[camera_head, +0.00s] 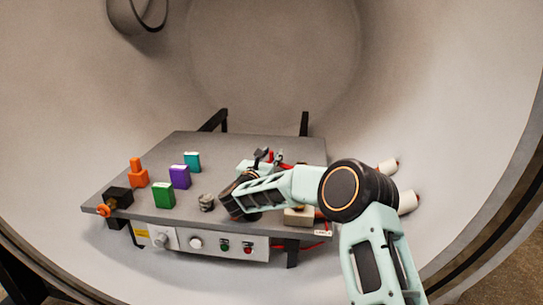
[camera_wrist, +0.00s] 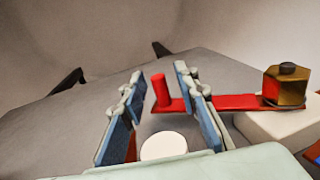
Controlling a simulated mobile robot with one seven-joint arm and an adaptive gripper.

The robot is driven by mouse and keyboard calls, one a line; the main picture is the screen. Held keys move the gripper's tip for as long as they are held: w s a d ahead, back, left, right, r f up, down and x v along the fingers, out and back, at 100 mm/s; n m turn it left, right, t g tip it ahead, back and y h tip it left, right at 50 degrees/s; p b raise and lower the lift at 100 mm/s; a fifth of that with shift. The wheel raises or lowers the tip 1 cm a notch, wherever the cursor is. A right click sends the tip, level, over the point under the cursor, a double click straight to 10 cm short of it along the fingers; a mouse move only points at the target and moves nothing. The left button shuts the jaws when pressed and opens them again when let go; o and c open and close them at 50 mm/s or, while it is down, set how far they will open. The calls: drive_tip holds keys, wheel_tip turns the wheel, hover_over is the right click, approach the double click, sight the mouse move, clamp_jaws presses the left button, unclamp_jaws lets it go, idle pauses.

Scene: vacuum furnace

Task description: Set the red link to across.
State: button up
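The red link (camera_wrist: 232,103) is a flat red bar in the wrist view. Its right end sits under a brass hex nut (camera_wrist: 287,87) on a cream block (camera_wrist: 275,128). A red upright peg (camera_wrist: 161,90) stands at its left end. My gripper (camera_wrist: 158,84) is open, with a blue-padded finger on each side of the peg; contact is not visible. In the head view, red parts (camera_head: 274,156) show beside my gripper (camera_head: 268,156), and my arm hides most of the link. A cream block (camera_head: 298,216) shows under my forearm.
The grey table (camera_head: 180,145) holds orange (camera_head: 138,178), purple (camera_head: 179,177), green (camera_head: 163,195) and teal (camera_head: 192,161) blocks, plus a small grey knob (camera_head: 206,202). A control panel (camera_head: 205,243) fronts it. White cylinders (camera_head: 407,202) lie right. The curved furnace wall surrounds everything.

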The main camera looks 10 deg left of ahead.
clamp_jaws()
idle(0.4)
drive_tip(key=shift+f+b, duration=0.1)
drive_tip(key=shift+b, duration=0.2)
drive_tip(key=shift+s+f+n+y+b, duration=0.15)
drive_tip(key=shift+s+n+y+b, duration=0.35)
drive_tip(key=shift+b, duration=0.55)
drive_tip(key=y+b, duration=0.1)
drive_tip(key=s+n+y+b, duration=0.1)
drive_tip(key=b, duration=0.1)
drive_tip(key=shift+a+y, duration=0.3)
drive_tip(key=shift+a, duration=0.05)
drive_tip(key=shift+s+a+r+n+y+b, duration=0.2)
drive_tip(key=shift+s+n+y+b, duration=0.15)
drive_tip(key=shift+n+y, duration=0.15)
